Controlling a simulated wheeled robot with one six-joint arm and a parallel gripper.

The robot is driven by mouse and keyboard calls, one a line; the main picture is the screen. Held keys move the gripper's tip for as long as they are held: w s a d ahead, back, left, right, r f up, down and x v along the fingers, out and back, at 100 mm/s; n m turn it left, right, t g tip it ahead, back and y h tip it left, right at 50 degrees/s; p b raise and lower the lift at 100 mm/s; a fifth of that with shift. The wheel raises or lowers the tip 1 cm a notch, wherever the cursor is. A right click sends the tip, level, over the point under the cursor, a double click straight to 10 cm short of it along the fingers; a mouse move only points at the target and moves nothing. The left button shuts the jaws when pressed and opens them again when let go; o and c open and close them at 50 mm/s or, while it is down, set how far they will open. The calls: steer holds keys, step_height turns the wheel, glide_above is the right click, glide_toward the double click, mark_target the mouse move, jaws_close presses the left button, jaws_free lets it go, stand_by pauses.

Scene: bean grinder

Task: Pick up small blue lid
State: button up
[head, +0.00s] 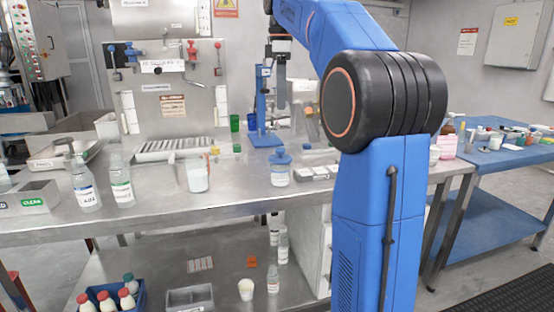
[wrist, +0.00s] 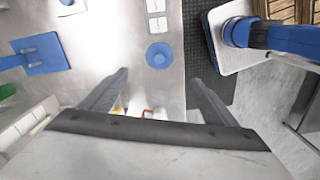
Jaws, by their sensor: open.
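A small round blue lid (head: 281,158) sits on top of a clear jar (head: 280,176) with a white label, upright on the steel bench in the head view. From above in the wrist view, the blue lid (wrist: 159,55) shows as a disc with a raised centre, just beyond my fingertips and roughly centred between them. My gripper (wrist: 158,76) is open, with nothing between its fingers. In the head view my gripper (head: 280,97) hangs down above the jar, clear of the lid. The jar body is hidden under the lid in the wrist view.
White square trays (head: 316,172) lie right of the jar. A blue stand (head: 262,138) rises behind it. A beaker (head: 196,177) and labelled bottles (head: 84,185) stand to the left. A blue table (head: 500,164) with clutter stands at right.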

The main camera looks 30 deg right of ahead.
mark_target(281, 148)
step_height(281, 148, down, 17)
steer(key=shift+f, duration=0.15)
stand_by(0.7)
steer(key=c, duration=1.1)
